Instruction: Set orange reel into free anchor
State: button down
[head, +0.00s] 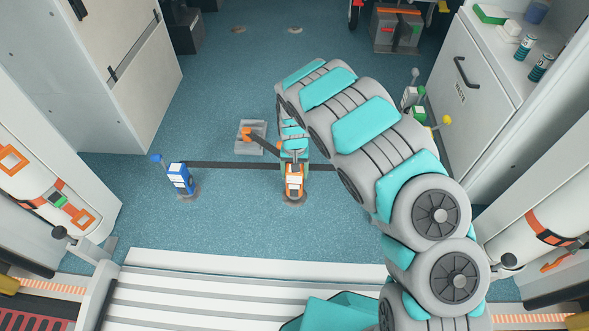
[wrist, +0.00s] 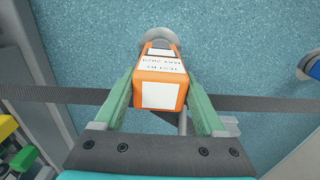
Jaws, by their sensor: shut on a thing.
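The orange reel (head: 294,182), with white labels, is held between the green fingers of my gripper (wrist: 158,100). It also shows in the wrist view (wrist: 158,92). A round grey floor anchor (head: 296,198) shows at the reel's lower end, and in the wrist view (wrist: 162,42) just beyond the reel's far end. I cannot tell whether the reel is seated in it or just above it. My fingers are mostly hidden behind the reel in the head view. An orange-ended lever (head: 262,142) sticks out up and left from the reel.
A blue reel (head: 181,178) stands on the left, at another anchor. A dark strap (head: 235,165) crosses between it and the reel area. Cabinets flank the floor.

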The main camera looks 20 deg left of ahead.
jog(key=shift+f, duration=0.6)
grip_release()
notch_tip(320, 180, up, 8)
jog(key=shift+f+p, duration=0.2)
jog(key=shift+p, duration=0.15)
jog(key=shift+r, duration=0.15)
dwell(0.5)
